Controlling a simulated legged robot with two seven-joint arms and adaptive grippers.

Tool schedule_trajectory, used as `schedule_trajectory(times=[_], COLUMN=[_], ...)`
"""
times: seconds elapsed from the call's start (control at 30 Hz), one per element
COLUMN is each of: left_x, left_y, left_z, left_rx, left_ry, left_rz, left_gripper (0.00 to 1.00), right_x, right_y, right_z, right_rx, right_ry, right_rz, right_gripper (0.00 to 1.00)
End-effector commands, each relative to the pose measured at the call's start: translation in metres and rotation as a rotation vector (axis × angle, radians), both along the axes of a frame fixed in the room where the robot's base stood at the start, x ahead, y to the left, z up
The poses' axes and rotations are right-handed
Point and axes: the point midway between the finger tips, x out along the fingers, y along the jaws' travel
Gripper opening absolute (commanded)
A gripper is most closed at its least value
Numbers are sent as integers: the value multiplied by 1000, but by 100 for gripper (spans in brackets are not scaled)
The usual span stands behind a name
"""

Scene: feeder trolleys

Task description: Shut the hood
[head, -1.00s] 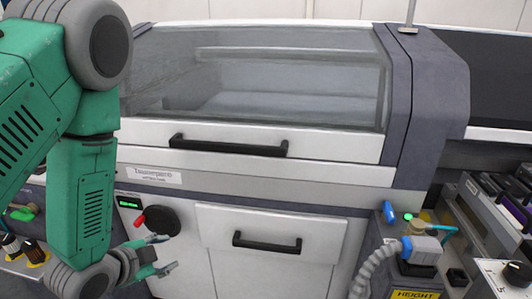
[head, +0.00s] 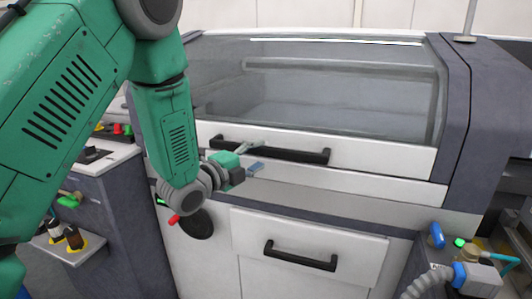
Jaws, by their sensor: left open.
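The hood (head: 330,95) is a wide clear window with a white front rail (head: 385,158) across the machine's top. A black bar handle (head: 295,154) runs along the rail. The hood lies low, its rail close above the white body panel; I see no clear gap between them. My left gripper (head: 254,156) is open and empty in front of the left part of the handle, with its fingers pointing right. One finger overlaps the handle in the picture; I cannot tell whether they touch. My right gripper is out of view.
A drawer with a black handle (head: 300,256) sits below the hood. A dark round knob (head: 196,223) with a red lever is beneath my left wrist. A grey hose (head: 420,284) and a blue connector (head: 474,278) stand at the lower right.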

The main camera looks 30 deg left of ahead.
Motion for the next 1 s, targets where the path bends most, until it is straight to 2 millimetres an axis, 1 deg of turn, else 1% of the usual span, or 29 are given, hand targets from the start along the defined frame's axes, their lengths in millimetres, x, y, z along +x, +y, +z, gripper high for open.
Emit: schedule_trajectory(times=[0.03,0.1,0.23,0.37,0.57,0.6,0.67,0.7,0.73,0.9,1.0], left_x=[9,18,29,33,33,33,33,33,33,32,29], left_y=[-1,-2,-4,-4,-5,-5,-5,-5,-5,-5,-6], left_z=[0,-1,-1,-1,-1,-1,-1,-1,-1,0,7], left_rx=[-1,-1,-2,-2,-2,-2,-2,-2,-2,-2,-4], left_ry=[-2,0,0,1,1,1,1,1,2,5,19], left_rz=[-1,-1,0,1,1,1,1,1,1,0,-1], left_gripper=[43,43,43,43,43,40,18,4,0,0,0], right_x=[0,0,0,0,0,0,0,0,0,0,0], right_y=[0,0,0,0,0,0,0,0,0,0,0], right_z=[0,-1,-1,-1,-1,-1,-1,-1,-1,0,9], right_rx=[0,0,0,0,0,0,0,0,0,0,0], right_ry=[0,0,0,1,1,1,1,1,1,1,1], right_rz=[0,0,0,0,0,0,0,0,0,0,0], right_gripper=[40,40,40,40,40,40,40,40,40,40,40])
